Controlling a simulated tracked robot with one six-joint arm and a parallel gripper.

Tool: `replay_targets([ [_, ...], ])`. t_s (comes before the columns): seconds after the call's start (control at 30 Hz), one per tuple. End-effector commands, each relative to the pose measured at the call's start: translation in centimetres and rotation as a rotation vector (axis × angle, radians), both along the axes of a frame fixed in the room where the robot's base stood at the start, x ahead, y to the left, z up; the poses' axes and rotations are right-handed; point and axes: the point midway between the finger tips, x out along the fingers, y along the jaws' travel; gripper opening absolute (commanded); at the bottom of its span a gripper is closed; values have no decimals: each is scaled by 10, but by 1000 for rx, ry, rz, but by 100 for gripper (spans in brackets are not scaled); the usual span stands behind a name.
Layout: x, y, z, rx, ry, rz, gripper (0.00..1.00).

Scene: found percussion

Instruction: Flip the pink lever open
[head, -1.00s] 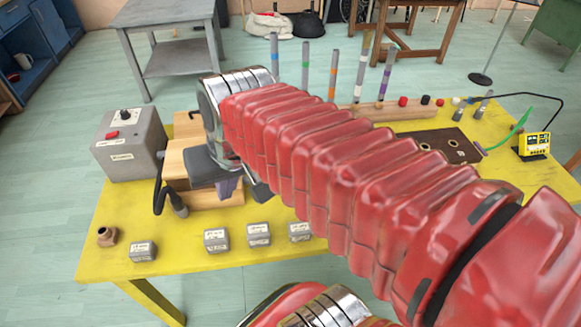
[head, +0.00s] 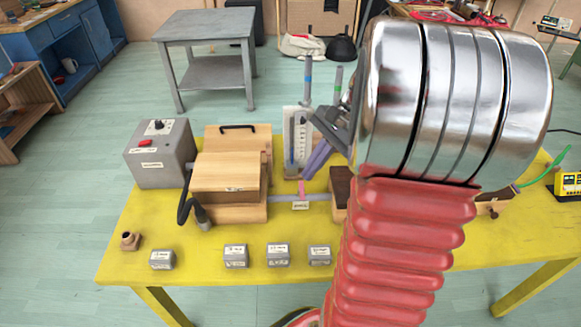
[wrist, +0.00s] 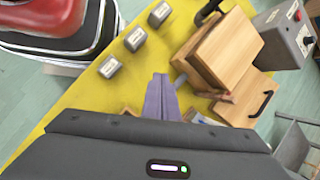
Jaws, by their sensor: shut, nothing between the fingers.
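The pink lever (head: 302,187) stands upright in the head view, just behind a small labelled block on a grey strip on the yellow table. My gripper (head: 309,174) has purple fingers that point down, and their tips appear just above and beside the lever. I cannot tell whether they touch it. The closed fingers (wrist: 162,80) also show in the wrist view, with nothing between them. I cannot make out the lever clearly in the wrist view.
A wooden box (head: 226,178) stands left of the lever, with a grey control box (head: 160,152) beyond it. A white gauge panel (head: 297,138) stands behind. Several small grey blocks line the front of the yellow table (head: 200,280). My arm hides much of the right side.

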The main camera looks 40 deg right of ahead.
Motion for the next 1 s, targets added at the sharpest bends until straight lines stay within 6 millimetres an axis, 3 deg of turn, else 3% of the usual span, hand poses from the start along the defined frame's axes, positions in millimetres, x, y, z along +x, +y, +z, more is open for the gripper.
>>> replay_targets([
  [0.03,-2,-16,-7,39,15,-59,0],
  [0.3,-18,-88,-37,246,68,-349,0],
  [0.5,-33,-127,-55,366,87,-504,0],
  [0.67,-38,-138,-60,401,90,-548,0],
  [1.0,-37,-137,-60,402,91,-547,0],
])
